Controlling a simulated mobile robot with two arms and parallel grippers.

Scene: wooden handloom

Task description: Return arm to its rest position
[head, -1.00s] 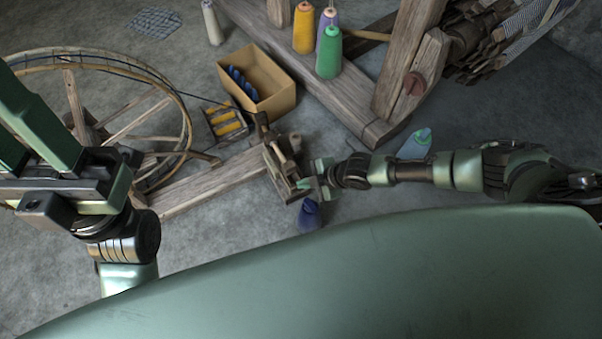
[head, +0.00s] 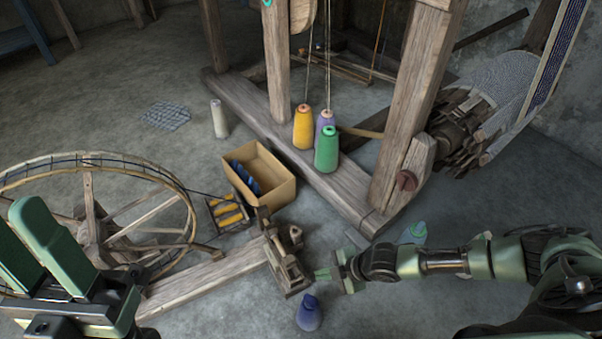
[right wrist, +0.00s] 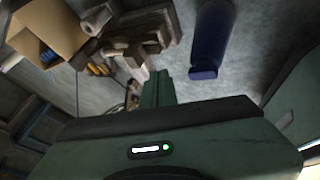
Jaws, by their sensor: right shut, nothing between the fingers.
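My right arm (head: 440,262) reaches in from the right in the head view. Its gripper (head: 322,274) is shut and empty, just right of the wooden bobbin-winder head (head: 284,258). In the right wrist view the closed fingers (right wrist: 157,90) point toward wooden parts, with nothing between them. A dark blue cone (head: 308,314) stands on the floor below the right gripper, apart from it; it also shows in the right wrist view (right wrist: 212,40). My left gripper (head: 28,244) is at the lower left, in front of the spinning wheel; its finger gap is unclear.
A cardboard box (head: 275,190) and a small tray of yellow bobbins (head: 228,212) lie behind the winder. Yellow (head: 303,128), purple and green cones (head: 326,150) stand by the loom beam (head: 250,120). A teal-green cone (head: 413,233) is just behind my right forearm.

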